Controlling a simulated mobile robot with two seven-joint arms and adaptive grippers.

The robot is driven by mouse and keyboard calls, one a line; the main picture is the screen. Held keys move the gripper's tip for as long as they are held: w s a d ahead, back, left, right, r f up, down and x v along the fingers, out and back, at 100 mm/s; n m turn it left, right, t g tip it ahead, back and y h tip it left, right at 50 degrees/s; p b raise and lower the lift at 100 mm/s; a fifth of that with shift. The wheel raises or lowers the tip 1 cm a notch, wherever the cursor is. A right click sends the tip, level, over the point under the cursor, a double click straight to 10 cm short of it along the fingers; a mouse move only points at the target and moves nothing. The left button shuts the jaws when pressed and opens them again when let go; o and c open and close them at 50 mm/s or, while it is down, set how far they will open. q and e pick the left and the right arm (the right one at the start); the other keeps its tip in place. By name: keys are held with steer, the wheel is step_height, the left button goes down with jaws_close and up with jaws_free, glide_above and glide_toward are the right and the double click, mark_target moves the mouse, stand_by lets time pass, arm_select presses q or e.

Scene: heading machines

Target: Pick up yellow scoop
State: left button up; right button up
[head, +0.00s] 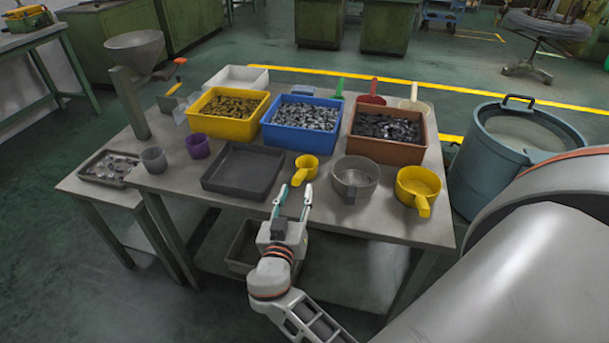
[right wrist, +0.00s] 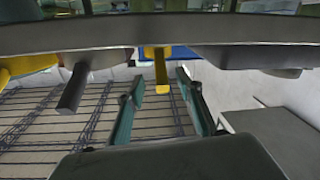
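Two yellow scoops are on the table in the head view. The small yellow scoop (head: 309,164) is near the front edge, its handle pointing towards me. The larger yellow scoop (head: 418,183) is at the right front corner. My right gripper (head: 295,191) is open and empty at the table's front edge, just short of the small scoop's handle. In the right wrist view, a yellow handle (right wrist: 161,72) shows beyond and roughly between the open fingers (right wrist: 160,90), apart from them. Part of another yellow scoop (right wrist: 25,64) shows at the left. My left gripper is not in view.
A grey scoop (head: 355,183) sits between the yellow scoops. A dark empty tray (head: 243,187) is left of the small scoop. Yellow (head: 217,128), blue (head: 299,140) and brown (head: 388,150) bins of parts stand behind. A blue drum (head: 478,165) is right of the table.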

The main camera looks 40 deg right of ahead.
mark_target(300, 176)
steer(key=p+x, duration=0.2)
steer(key=x, duration=0.5)
steer(key=shift+r, duration=0.1)
jaws_close()
